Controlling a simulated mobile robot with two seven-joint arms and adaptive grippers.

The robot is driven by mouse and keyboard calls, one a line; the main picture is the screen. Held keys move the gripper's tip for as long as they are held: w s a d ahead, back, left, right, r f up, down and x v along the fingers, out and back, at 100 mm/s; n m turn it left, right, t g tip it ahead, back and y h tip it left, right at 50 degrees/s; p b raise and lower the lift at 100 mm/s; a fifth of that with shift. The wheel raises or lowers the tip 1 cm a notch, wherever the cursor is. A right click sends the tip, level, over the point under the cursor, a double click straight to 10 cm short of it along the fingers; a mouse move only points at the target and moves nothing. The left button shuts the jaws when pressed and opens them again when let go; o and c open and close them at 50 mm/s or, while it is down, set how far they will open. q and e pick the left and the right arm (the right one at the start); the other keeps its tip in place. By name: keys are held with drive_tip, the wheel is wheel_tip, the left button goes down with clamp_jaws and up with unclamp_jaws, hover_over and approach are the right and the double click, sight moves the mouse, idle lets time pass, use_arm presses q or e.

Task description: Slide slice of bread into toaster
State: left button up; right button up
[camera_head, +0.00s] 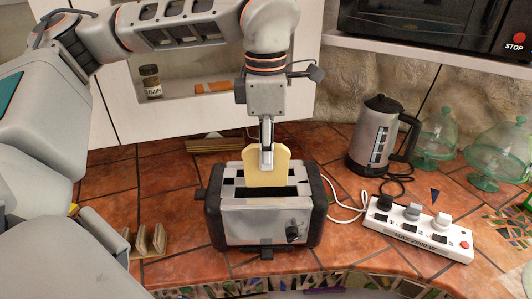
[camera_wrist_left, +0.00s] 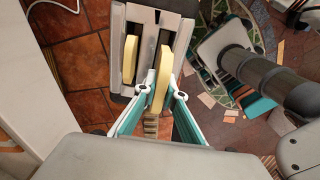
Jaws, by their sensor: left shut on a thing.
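A pale yellow slice of bread (camera_head: 280,165) stands upright over the toaster (camera_head: 240,235). My left gripper (camera_head: 267,158) is shut on its upper part, one finger on each face. In the left wrist view the held slice (camera_wrist_left: 162,80) is between the fingertips (camera_wrist_left: 165,95), lined up along the toaster's right slot. I cannot tell how far its lower edge is inside. A second slice (camera_wrist_left: 130,60) shows in the left slot in the wrist view; in the head view it is not distinct. The toaster is silver with black ends and a knob. My right gripper is not seen.
A wooden rack (camera_head: 150,243) stands left of the toaster. A kettle (camera_head: 378,138), glass domes (camera_head: 435,138) and a white power strip (camera_head: 418,232) are to the right. A white cord runs beside the toaster. A spice jar (camera_head: 151,82) is in the back niche.

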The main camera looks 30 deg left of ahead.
sight(266, 185)
use_arm(q)
drive_tip(key=shift+f, duration=0.2)
drive_tip(key=shift+f+b, duration=0.35)
drive_tip(key=shift+f+b, duration=0.85)
drive_tip(key=shift+f, duration=0.5)
drive_tip(key=shift+f, duration=0.35)
drive_tip(key=o, duration=0.5)
drive_tip(key=o, duration=0.6)
drive_tip(key=shift+c, duration=0.2)
